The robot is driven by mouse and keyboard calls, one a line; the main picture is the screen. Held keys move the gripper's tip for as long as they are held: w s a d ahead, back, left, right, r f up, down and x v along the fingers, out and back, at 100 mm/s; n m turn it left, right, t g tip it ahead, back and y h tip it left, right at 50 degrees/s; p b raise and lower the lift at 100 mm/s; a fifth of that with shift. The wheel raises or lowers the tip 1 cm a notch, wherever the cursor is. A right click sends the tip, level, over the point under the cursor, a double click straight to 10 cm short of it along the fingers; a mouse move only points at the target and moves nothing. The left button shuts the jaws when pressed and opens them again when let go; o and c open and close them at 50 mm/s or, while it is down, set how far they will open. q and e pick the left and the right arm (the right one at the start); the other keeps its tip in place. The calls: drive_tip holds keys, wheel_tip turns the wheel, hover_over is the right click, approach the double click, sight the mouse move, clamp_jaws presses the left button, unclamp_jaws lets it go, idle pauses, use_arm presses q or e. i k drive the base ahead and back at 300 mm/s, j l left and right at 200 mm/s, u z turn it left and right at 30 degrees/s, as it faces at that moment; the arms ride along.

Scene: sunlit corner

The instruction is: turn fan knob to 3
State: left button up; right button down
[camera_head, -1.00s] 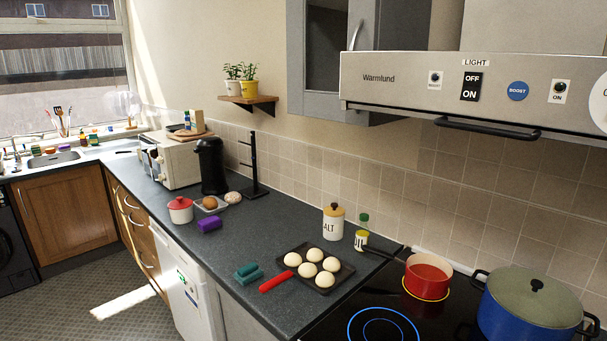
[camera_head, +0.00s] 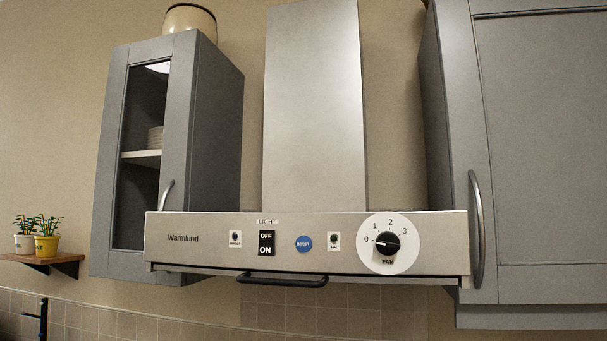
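The fan knob (camera_head: 387,243) is a black round knob on a white dial plate at the right end of the range hood's front. The dial (camera_head: 373,262) is marked 0, 1, 2 and 3 in an arc, with FAN printed below. The knob's pale pointer line appears to face left, toward the 0. The range hood (camera_head: 205,253) is a metal unit fixed on the wall. Neither of my grippers is in view.
The hood front also has a light switch (camera_head: 266,243), a blue BOOST button (camera_head: 304,244) and a black bar handle (camera_head: 282,281) below. Grey cabinets flank it, left (camera_head: 213,150) and right (camera_head: 535,150). Potted plants stand on a small shelf (camera_head: 60,262).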

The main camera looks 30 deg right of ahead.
sight(388, 244)
drive_tip(key=z, duration=1.35)
